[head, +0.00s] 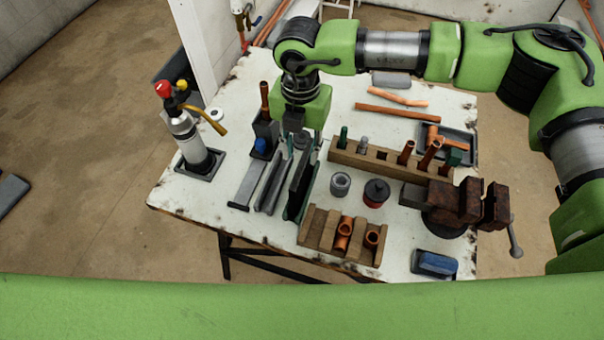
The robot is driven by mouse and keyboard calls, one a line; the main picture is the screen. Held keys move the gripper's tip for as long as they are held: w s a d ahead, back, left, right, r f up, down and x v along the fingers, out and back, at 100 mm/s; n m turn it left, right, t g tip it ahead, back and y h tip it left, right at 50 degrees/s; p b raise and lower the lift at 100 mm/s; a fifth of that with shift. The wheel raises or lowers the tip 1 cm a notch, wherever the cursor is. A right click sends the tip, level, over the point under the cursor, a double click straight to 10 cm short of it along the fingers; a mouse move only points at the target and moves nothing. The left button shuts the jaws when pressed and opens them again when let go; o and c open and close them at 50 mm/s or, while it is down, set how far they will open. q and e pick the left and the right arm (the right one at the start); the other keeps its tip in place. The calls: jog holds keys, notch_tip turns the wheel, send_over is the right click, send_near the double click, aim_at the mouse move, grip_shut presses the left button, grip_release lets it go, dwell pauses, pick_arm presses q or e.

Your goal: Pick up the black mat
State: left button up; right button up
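A dark, thin, flat panel that looks like the black mat (299,188) stands on its edge at the front middle of the white table, beside dark and grey bars. Its green-tinged edges show. My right gripper (296,128) points down just beyond the panel's far end, close to it. Its fingers are largely hidden by the hand, so I cannot tell whether they are open or shut, or whether they touch the panel. My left gripper is out of view.
A torch cylinder (191,140) stands on a dark tray at left. A tool holder (265,133) is close left of my gripper. Wooden racks (387,163) with copper fittings, a grey ring (340,184), a red-black can (376,193) and a rusty vise (455,205) crowd the right.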

aim_at(301, 162)
notch_tip(301, 162, down, 4)
jog(key=shift+r+p, duration=0.1)
jog(key=shift+p, duration=0.25)
jog(key=shift+s+f+p, duration=0.15)
jog(key=shift+f+p, duration=0.25)
jog(key=f, duration=0.1)
jog(key=f+p, duration=0.2)
jog(key=shift+s+d+f, duration=0.1)
jog(key=shift+s+f, duration=0.15)
jog(key=shift+f, duration=0.65)
grip_shut()
